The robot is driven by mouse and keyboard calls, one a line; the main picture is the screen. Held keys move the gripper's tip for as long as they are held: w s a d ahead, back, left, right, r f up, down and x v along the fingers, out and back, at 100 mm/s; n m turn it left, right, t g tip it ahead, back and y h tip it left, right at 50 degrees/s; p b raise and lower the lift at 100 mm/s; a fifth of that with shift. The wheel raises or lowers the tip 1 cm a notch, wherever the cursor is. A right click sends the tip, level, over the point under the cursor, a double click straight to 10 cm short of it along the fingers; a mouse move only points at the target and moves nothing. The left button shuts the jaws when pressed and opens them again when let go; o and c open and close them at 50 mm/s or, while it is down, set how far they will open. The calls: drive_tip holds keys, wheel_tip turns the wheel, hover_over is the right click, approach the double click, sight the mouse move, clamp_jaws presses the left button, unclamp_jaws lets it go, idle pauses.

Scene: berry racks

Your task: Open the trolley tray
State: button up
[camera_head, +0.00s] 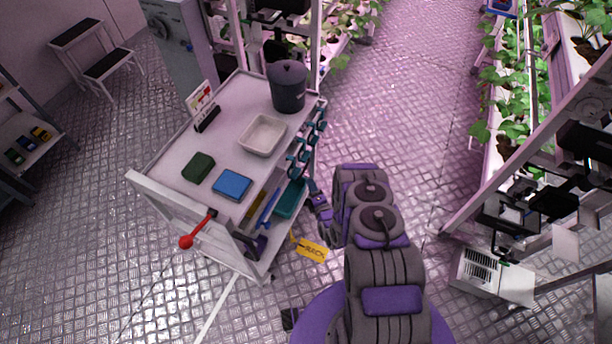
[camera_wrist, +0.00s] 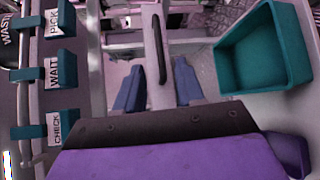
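The trolley (camera_head: 168,167) stands left of my arm in the head view, with a white top and open side. A dark bar handle (camera_wrist: 158,45) on a pale strip (camera_wrist: 160,92) shows in the wrist view. My gripper (camera_wrist: 158,66) is open, with one blue finger on each side of the handle and visible gaps between. I cannot tell whether the strip is the front of the trolley tray. In the head view my wrist (camera_head: 319,205) is at the trolley's near side, and the fingertips are hard to make out. A teal bin (camera_head: 289,199) sits on the lower level.
The teal bin (camera_wrist: 292,75) is close right of my fingers; teal holders labelled PICK, WAIT and CHECK (camera_wrist: 55,128) are at left. A red-knobbed lever (camera_head: 190,239) sticks out at the trolley's end. A dark pot (camera_head: 287,88) stands on top.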

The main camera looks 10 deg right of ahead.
drive_tip(key=w+a+f+b, duration=0.1)
drive_tip(key=w, duration=0.6)
drive_tip(key=shift+w+b, duration=0.35)
drive_tip(key=shift+f, duration=0.1)
clamp_jaws()
drive_tip(key=shift+s, duration=0.1)
